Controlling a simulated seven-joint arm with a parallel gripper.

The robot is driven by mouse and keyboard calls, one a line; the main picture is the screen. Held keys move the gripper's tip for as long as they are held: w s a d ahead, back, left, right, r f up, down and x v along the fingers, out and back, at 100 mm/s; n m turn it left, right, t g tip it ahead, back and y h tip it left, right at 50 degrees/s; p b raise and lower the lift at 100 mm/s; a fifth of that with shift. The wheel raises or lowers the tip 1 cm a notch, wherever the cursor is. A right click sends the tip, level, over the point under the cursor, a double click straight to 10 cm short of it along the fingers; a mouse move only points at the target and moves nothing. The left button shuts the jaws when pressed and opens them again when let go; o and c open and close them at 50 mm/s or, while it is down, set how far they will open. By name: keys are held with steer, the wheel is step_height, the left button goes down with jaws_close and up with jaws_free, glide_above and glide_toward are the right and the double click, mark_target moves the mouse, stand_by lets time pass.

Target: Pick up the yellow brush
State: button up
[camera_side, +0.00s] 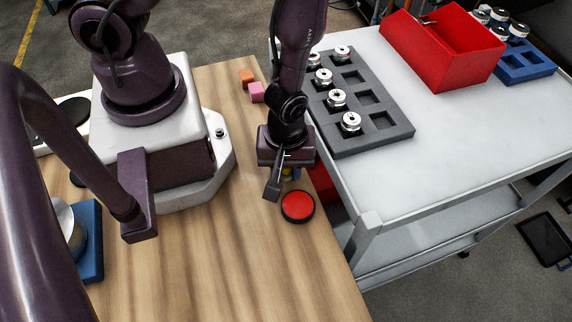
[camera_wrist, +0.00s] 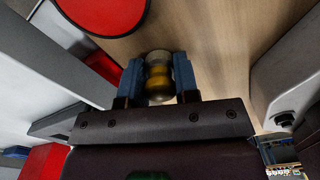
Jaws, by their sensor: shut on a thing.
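The yellow brush (camera_wrist: 158,76), a short piece with a yellow middle and greyish ends, is between the two blue fingers of my gripper (camera_wrist: 158,78) in the wrist view. The fingers are shut on it, one on each side. In the side view my gripper (camera_side: 290,175) points down near the wooden table's right edge, just behind a red round button (camera_side: 298,206). Only a small yellow bit of the brush (camera_side: 287,173) shows there, behind a dark part of the gripper. I cannot tell whether the brush touches the table.
The red button also shows in the wrist view (camera_wrist: 100,12). An orange block (camera_side: 246,77) and a pink block (camera_side: 257,92) lie farther back. A trolley (camera_side: 450,125) on the right bears a grey tray (camera_side: 385,133) with metal parts and a red bin (camera_side: 440,70).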

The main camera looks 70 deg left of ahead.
steer(key=shift+r, duration=5)
steer(key=shift+o, duration=0.8)
steer(key=shift+c, duration=0.5)
steer(key=shift+a, duration=0.1)
steer(key=shift+w+a+n, duration=0.2)
steer(key=shift+a+n, duration=0.1)
steer(key=w+a+r+m, duration=0.4)
steer(key=w+a+m, duration=0.1)
steer(key=w+m, duration=0.2)
steer(key=w+a+r+m, duration=0.4)
steer(key=w+r+m, duration=0.1)
steer(key=w+m, duration=0.2)
steer(key=shift+w+a+m, duration=0.3)
steer(key=shift+w+a, duration=0.05)
steer(key=shift+w, duration=0.35)
